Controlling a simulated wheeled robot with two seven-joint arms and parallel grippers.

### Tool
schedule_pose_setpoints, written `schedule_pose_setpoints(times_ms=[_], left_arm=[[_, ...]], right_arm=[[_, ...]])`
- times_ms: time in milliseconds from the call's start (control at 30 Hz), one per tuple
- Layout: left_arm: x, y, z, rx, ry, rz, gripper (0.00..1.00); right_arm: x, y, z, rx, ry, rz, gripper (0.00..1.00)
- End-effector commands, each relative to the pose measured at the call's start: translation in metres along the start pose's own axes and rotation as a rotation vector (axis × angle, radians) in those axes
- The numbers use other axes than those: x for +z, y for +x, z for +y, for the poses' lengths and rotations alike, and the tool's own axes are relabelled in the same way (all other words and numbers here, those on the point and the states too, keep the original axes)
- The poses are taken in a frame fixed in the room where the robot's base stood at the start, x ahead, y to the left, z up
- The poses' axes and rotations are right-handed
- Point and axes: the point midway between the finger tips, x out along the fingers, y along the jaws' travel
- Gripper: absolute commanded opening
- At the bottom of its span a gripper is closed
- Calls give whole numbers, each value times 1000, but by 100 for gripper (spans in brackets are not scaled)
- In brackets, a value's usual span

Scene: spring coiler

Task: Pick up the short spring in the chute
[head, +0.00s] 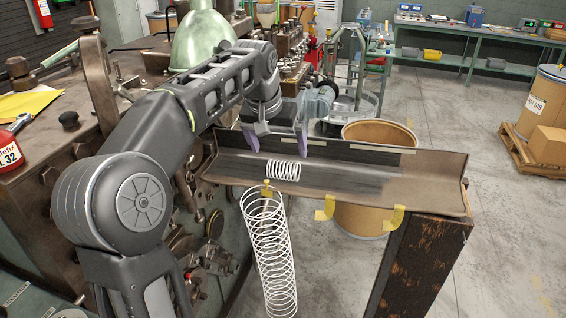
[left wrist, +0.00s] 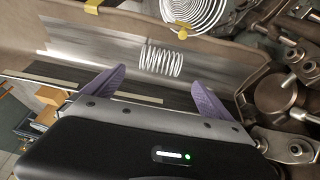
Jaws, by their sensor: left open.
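The short spring (head: 283,170) is a small white coil lying on its side in the chute (head: 420,185), left of the chute's middle. It also shows in the left wrist view (left wrist: 161,60), beyond and between the fingertips. My left gripper (head: 277,143) is open, with purple fingers, above the chute just behind the spring. In the left wrist view the open fingers (left wrist: 158,80) are spread wider than the spring, with nothing between them. A long white spring (head: 270,250) hangs below the chute's front edge from a yellow hook (head: 267,190). My right gripper is not in view.
The coiling machine (head: 215,215) stands close on the left, under my arm. A dark post (head: 420,265) supports the chute's right end. A brown drum (head: 380,135) stands behind.

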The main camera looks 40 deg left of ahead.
Motion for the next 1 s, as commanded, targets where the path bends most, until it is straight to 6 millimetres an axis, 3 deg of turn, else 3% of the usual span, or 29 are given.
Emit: schedule_pose_setpoints(times_ms=[267, 500, 867, 1000], left_arm=[[0, 1, 0, 0, 0, 0, 96], [0, 23, 0, 0, 0, -2, 96], [0, 28, 0, 0, 0, -1, 96], [0, 40, 0, 0, 0, -5, 96]], right_arm=[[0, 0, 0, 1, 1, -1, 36], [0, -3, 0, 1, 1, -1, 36], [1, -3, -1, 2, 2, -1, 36], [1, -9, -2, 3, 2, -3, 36]])
